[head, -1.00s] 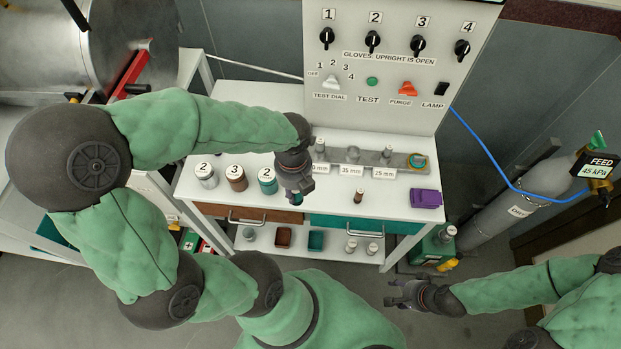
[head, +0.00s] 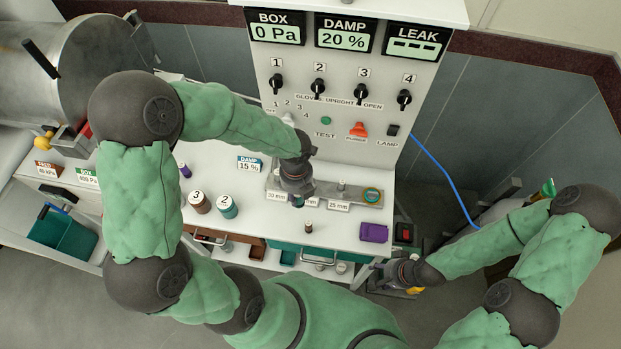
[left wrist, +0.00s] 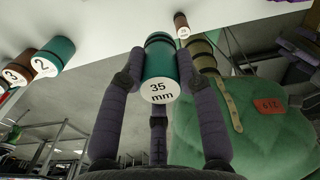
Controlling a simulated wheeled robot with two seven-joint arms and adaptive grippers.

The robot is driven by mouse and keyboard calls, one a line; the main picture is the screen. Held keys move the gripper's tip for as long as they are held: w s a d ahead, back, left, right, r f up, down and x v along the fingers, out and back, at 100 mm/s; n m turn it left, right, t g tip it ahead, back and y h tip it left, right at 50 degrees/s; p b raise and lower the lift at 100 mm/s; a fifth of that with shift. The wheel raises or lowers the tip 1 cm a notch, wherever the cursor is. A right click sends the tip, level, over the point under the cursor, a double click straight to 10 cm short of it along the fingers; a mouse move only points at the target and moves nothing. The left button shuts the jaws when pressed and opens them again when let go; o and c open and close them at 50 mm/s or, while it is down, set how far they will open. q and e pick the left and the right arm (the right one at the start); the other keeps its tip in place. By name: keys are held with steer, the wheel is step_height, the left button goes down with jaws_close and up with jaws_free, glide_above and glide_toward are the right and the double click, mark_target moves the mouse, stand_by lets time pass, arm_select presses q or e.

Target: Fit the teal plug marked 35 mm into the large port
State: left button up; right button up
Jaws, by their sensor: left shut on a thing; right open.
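My left gripper (head: 297,186) is shut on the teal plug (head: 298,201), which shows just below its fingers at the labelled steel rail. In the left wrist view the teal plug (left wrist: 160,62) is clamped between the fingers, with its white "35 mm" end facing the camera. The steel rail (head: 358,193) has small posts, a teal ring at its right end and labels along its front; the middle label is partly covered by my gripper. I cannot tell whether the plug touches the rail, nor which opening is the large port. My right gripper (head: 380,279) is open and empty, low at the right.
A brown jar marked 3 (head: 200,203) and a teal jar marked 2 (head: 228,207) stand left of the rail. A small brown plug (head: 308,227) and a purple block (head: 373,232) stand in front of it. The switch panel (head: 345,105) rises behind.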

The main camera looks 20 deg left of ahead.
arm_select(q)
steer(key=shift+w+a+f+b, duration=0.3)
steer(key=shift+w+a+f, duration=0.05)
steer(key=shift+w+f, duration=1.75)
steer(key=shift+w+a+f+b, duration=0.35)
steer(key=shift+w+f, duration=1.7)
steer(key=shift+w, duration=0.05)
steer(key=shift+w+a+f+b, duration=0.3)
steer(key=shift+w+a+f, duration=0.05)
steer(key=shift+w+f, duration=1.75)
steer(key=shift+f, duration=0.2)
steer(key=o, duration=1.1)
steer(key=shift+o, duration=0.2)
